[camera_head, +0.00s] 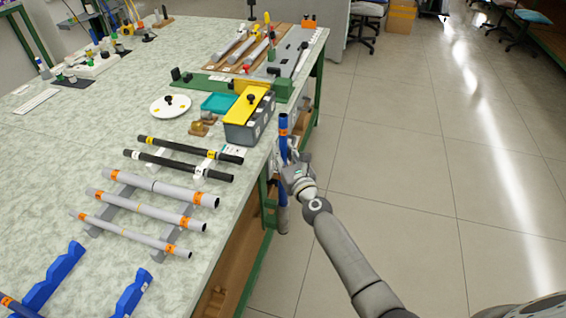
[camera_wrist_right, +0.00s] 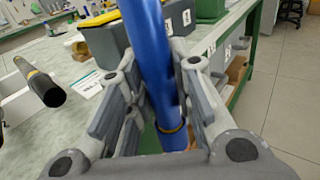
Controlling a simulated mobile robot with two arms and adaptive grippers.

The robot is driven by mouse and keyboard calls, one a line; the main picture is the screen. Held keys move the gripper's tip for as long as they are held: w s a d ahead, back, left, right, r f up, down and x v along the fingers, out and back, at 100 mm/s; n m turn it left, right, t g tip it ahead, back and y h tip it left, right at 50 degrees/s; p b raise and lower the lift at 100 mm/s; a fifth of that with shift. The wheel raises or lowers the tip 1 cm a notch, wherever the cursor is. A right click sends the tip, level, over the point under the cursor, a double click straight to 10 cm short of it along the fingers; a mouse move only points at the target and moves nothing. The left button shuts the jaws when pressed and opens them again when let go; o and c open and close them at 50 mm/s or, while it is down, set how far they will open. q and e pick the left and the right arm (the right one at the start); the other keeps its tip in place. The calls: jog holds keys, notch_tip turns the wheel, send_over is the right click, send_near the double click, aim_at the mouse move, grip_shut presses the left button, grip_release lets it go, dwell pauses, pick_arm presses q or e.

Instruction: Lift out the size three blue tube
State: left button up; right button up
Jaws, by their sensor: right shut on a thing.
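A blue tube (camera_head: 283,136) with an orange label near its top stands roughly upright, just off the table's right edge. My right gripper (camera_head: 293,172) is shut on it around its middle. In the right wrist view the tube (camera_wrist_right: 150,55) runs between the two fingers of the gripper (camera_wrist_right: 165,110), with a yellowish ring low on it. Another blue tube end (camera_head: 16,305) with an orange label shows at the bottom left corner, beside the blue notched holders (camera_head: 55,280). No size number is readable. My left gripper is not in view.
A grey bin with a yellow lid (camera_head: 248,107) stands near the table edge by the held tube. The floor (camera_head: 400,170) to the right is clear.

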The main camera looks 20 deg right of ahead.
notch_tip(320, 180, up, 28)
jog(key=p, duration=2.7)
jog(key=shift+a, duration=0.1)
